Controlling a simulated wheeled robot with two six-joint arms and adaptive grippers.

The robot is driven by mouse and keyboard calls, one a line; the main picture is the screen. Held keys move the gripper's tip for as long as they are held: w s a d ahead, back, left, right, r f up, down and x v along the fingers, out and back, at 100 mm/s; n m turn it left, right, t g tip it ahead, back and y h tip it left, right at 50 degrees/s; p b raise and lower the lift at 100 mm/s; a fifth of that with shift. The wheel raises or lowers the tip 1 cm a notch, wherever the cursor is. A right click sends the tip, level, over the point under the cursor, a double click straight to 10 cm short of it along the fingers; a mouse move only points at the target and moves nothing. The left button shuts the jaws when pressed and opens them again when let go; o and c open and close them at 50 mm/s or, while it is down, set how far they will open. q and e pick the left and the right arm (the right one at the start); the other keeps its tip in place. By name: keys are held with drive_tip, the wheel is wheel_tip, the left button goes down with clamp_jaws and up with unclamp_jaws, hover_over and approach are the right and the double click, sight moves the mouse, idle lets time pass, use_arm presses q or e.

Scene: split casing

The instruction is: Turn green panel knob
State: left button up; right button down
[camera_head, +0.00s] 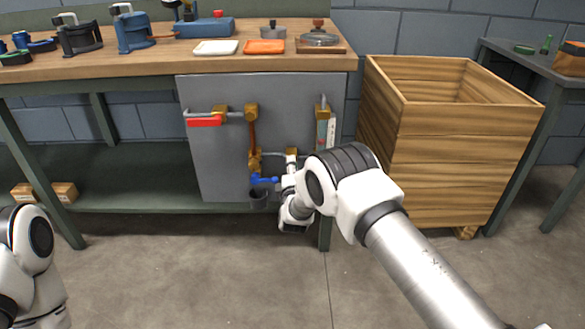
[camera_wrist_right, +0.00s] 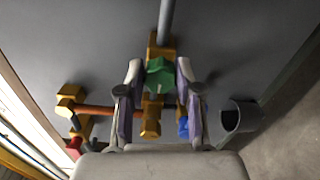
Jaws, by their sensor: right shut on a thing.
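The green knob (camera_wrist_right: 160,74) sits on a brass fitting of the grey panel (camera_head: 222,160). It shows in the right wrist view, between the two fingers of my right gripper (camera_wrist_right: 159,92), which is shut on it. In the head view my right gripper (camera_head: 287,190) is at the lower right of the panel, and the knob is hidden behind it. A grey pipe (camera_wrist_right: 166,25) meets the brass fitting. Of my left arm only white links show at the lower left of the head view; its gripper is out of frame.
A blue lever (camera_head: 263,179) and a dark cup (camera_head: 258,198) are just left of my right gripper. A red lever (camera_head: 204,122) is at the panel's upper left. A wooden crate (camera_head: 462,150) stands right of the panel. The workbench top (camera_head: 110,66) is above.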

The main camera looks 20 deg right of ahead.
drive_tip(key=shift+n, duration=0.8)
drive_tip(key=c, duration=0.8)
unclamp_jaws()
drive_tip(key=shift+o, duration=0.2)
drive_tip(key=shift+s+a, duration=0.1)
drive_tip(key=v, duration=1.1)
drive_tip(key=shift+s, duration=0.35)
drive_tip(key=shift+a, duration=0.1)
